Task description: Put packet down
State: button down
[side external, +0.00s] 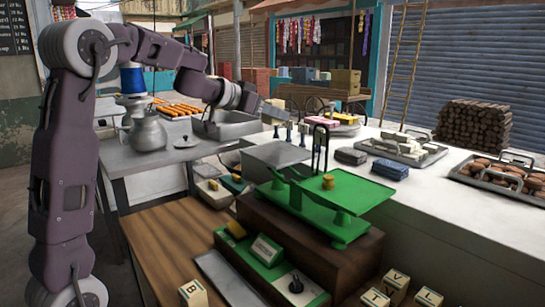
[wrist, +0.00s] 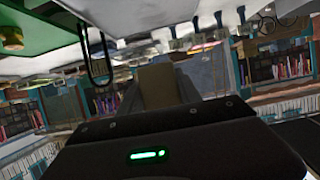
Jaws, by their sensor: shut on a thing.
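My gripper (side external: 272,110) is in the air at the end of my arm, above the grey metal tray and the back end of the white counter. In the wrist view, a dull brown block-like thing (wrist: 158,86) shows at the jaws, in front of the dark gripper body with its green light. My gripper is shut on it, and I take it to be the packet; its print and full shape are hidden. In the side external view the packet is too small to make out. A grey packet (side external: 350,156) and a blue packet (side external: 390,169) lie on the white counter (side external: 440,215).
A green balance scale (side external: 345,228) with a brass weight (side external: 328,182) stands on a dark wooden box. A metal tray of pale blocks (side external: 405,147) and a tray of brown pieces (side external: 500,172) occupy the counter. The counter's front right is clear.

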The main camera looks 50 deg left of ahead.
notch_tip(320, 180, down, 9)
jog(key=shift+f, duration=0.1)
jog(key=c, duration=0.8)
grip_release()
jog(key=shift+c, duration=0.2)
jog(key=shift+s+f, duration=0.1)
jog(key=s+d+r+n+y, duration=0.2)
jog(key=s+d+r+y, duration=0.15)
jog(key=s+r, duration=0.5)
jog(key=s+d+f+g, duration=0.2)
jog(key=s+d, duration=0.1)
jog(key=s, duration=0.4)
jog(key=s+d+f+g, duration=0.2)
jog(key=s+d+f, duration=0.1)
jog(key=s, duration=0.4)
jog(key=shift+d+f+n+y, duration=0.2)
jog(key=shift+d+n+y, duration=0.15)
jog(key=shift+d, duration=0.35)
jog(key=shift+o, duration=0.5)
jog(key=s+d+f+m+g+h, duration=0.1)
jog(key=s+d+f+g+h, duration=0.1)
jog(key=s+d, duration=0.3)
jog(key=s+d+f+m+g+h, duration=0.1)
jog(key=s+d+f, duration=0.3)
jog(key=s, duration=0.4)
jog(key=shift+d+f+m+g+h, duration=0.35)
jog(key=shift+d+g+h, duration=0.15)
jog(key=shift+d+h, duration=0.15)
